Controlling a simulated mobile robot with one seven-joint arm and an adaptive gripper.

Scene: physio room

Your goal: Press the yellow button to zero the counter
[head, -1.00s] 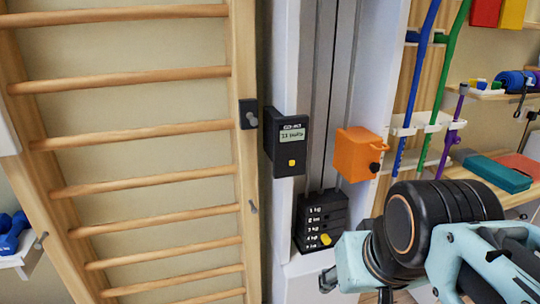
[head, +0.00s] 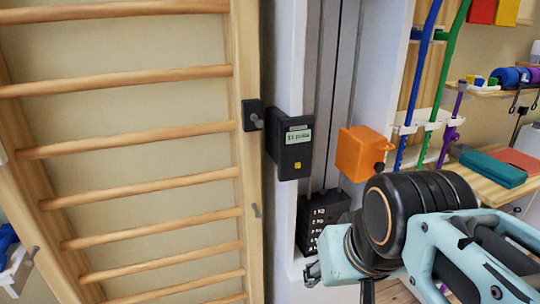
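The counter (head: 291,147) is a small black box on the white column, with a pale green display (head: 298,136) near its top. The display shows dark characters that are too blurred to read surely. The small yellow button (head: 298,166) sits on the counter's front below the display, in plain view. My gripper (head: 312,274) is at the lower middle, below the counter and apart from it. Only part of it shows, and I cannot tell whether its fingers are open or shut.
An orange box (head: 358,152) is fixed right of the counter. Below is a black weight stack (head: 318,213), partly behind my arm. Wooden wall bars (head: 140,137) fill the left, with a dark bracket (head: 252,115) beside the counter. Blue (head: 412,90) and green poles stand at right.

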